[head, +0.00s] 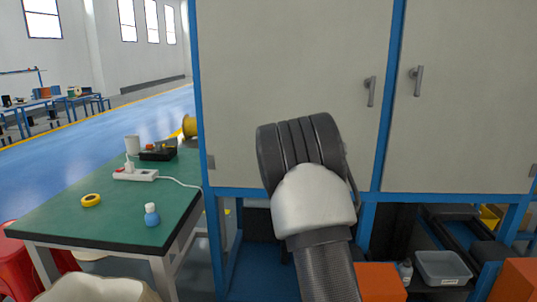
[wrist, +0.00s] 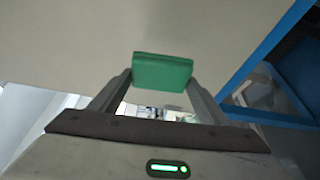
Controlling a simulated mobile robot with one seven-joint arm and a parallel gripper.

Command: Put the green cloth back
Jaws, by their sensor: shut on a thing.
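The green cloth (wrist: 162,72) is a small folded green block in the wrist view. My gripper (wrist: 160,80) is shut on it, with one finger at each side of the cloth. The pale surface of the cabinet fills the view behind the cloth. I cannot tell how far the cloth is from it. In the head view my arm reaches toward the cabinet and hides both the gripper and the cloth.
A white cabinet (head: 290,60) with blue framing and two handles stands ahead. At left is a green-topped table (head: 110,210) with a power strip (head: 135,174), yellow tape (head: 91,200) and a blue bottle (head: 152,215). A grey bin (head: 443,267) and orange boxes (head: 381,281) sit low at right.

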